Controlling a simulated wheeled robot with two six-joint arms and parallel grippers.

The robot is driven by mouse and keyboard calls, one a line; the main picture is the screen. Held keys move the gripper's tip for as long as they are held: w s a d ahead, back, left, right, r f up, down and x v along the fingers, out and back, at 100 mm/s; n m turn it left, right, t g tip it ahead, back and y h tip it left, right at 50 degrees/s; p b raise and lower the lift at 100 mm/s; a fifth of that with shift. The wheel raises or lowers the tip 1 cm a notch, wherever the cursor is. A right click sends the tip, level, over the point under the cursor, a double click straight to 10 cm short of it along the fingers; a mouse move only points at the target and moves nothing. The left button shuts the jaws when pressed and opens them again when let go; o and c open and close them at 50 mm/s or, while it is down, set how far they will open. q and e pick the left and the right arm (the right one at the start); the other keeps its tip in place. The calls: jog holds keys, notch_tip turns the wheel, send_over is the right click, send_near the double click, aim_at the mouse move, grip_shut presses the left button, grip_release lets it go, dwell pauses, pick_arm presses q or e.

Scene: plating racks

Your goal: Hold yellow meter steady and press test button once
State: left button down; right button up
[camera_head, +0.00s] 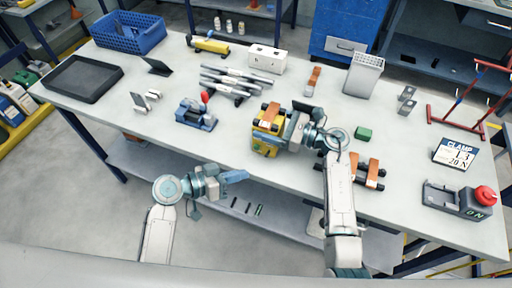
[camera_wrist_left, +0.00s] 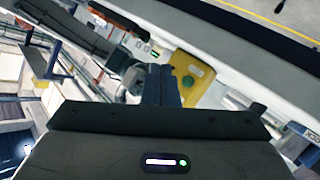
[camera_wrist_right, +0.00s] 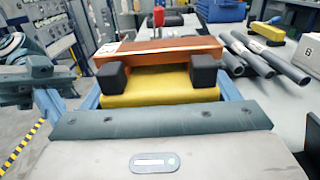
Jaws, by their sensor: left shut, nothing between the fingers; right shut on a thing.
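The yellow meter (camera_head: 262,149) is near the front edge of the table. My right gripper (camera_wrist_right: 159,77) is shut on it; its two dark fingertips sit at the orange-brown block (camera_wrist_right: 160,50) on the meter's yellow body (camera_wrist_right: 158,97). I cannot tell whether the meter touches the table. My left gripper (camera_head: 244,175) is shut and empty, in front of the table edge and apart from the meter. In the left wrist view its closed fingers (camera_wrist_left: 161,86) are beside the meter's yellow face (camera_wrist_left: 183,63), which carries a green round button (camera_wrist_left: 188,81) and a pale label.
A blue device with a red knob (camera_head: 196,115) stands left of the meter, and grey rods (camera_head: 236,81) lie behind it. A green block (camera_head: 363,133) and a brown-topped rack (camera_head: 372,172) are to the right. The table's front left is clear.

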pick_arm(q)
jog(key=shift+w+d, duration=0.3)
jog(key=shift+w, duration=0.7)
jog(key=shift+w+d, duration=0.35)
jog(key=shift+w, duration=0.6)
jog(key=shift+w+d, duration=0.3)
jog(key=shift+w, duration=0.7)
jog(key=shift+w, duration=0.1)
jog(key=shift+w+d, duration=0.15)
jog(key=shift+w, duration=0.15)
jog(key=shift+w+d, duration=0.15)
jog(key=shift+w, duration=0.4)
dwell(0.4)
jog(key=shift+s, duration=0.1)
jog(key=shift+s+a, duration=0.3)
jog(key=shift+s, duration=0.5)
jog(key=shift+s+a, duration=0.25)
jog(key=shift+s, duration=0.55)
jog(key=shift+s+a, duration=0.25)
jog(key=shift+s, duration=0.55)
jog(key=shift+s+a, duration=0.25)
jog(key=shift+s, duration=0.55)
